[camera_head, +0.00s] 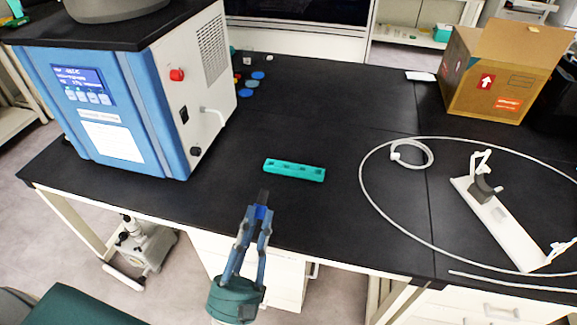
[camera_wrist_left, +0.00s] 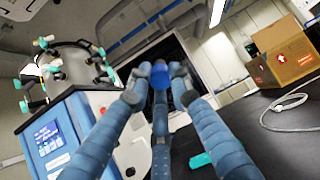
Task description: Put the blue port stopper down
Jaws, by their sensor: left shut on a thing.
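The blue port stopper (camera_wrist_left: 160,77) is held between the fingers of my left gripper in the left wrist view. In the head view my left gripper (camera_head: 260,212) is over the front edge of the black bench. The stopper (camera_head: 261,211) shows there as a small dark blue piece between the fingertips, with a dark part sticking out beyond them. It is held clear of the teal rack (camera_head: 295,170), which lies on the bench farther back and to the right. My right gripper is in neither view.
The blue and white freeze dryer (camera_head: 140,95) stands at the left of the bench (camera_head: 330,110). Several coloured caps (camera_head: 252,84) lie beside it. A cardboard box (camera_head: 490,90) is at the back right. A white hose (camera_head: 375,215) and a white stand (camera_head: 500,225) lie at right.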

